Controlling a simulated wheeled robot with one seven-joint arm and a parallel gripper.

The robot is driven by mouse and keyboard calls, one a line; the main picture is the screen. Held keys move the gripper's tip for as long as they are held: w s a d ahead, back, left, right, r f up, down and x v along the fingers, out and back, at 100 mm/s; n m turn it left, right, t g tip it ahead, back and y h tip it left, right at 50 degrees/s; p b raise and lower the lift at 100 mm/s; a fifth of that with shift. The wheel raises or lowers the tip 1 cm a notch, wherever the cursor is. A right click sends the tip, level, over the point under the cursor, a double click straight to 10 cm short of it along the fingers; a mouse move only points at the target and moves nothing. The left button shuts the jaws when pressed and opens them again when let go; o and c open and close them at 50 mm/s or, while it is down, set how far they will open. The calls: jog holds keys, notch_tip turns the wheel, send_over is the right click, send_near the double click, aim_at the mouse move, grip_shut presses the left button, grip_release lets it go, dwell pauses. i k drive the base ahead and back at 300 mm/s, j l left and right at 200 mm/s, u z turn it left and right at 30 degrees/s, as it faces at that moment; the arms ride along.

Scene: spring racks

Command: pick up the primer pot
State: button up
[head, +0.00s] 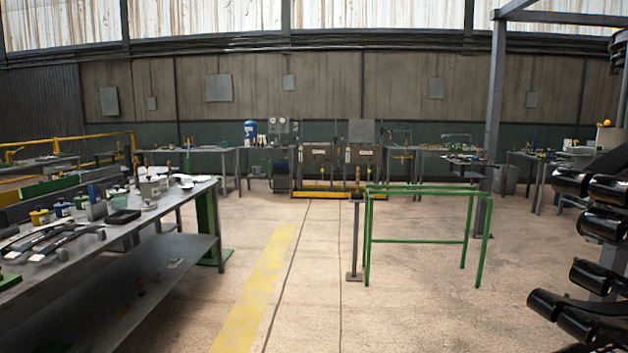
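Several small pots stand on the left workbench (150,222). One pot with a dark yellow top (40,217) stands near the bench's back edge. A pot with a blue-green label (62,209) and a green-marked pot (82,201) stand to its right. A larger pale can (150,187) stands farther along the bench. The labels are too small to read, so I cannot tell which one is the primer pot. My gripper is not in view.
Dark curved leaf-spring strips (50,243) lie on the bench's near end. A green frame (425,240) stands on the floor at centre right. A rack with black cylinders (605,190) is at the right edge. Floor beside the yellow stripe (255,285) is clear.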

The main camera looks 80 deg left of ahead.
aim_at(105, 187)
jog(key=u, duration=3.7)
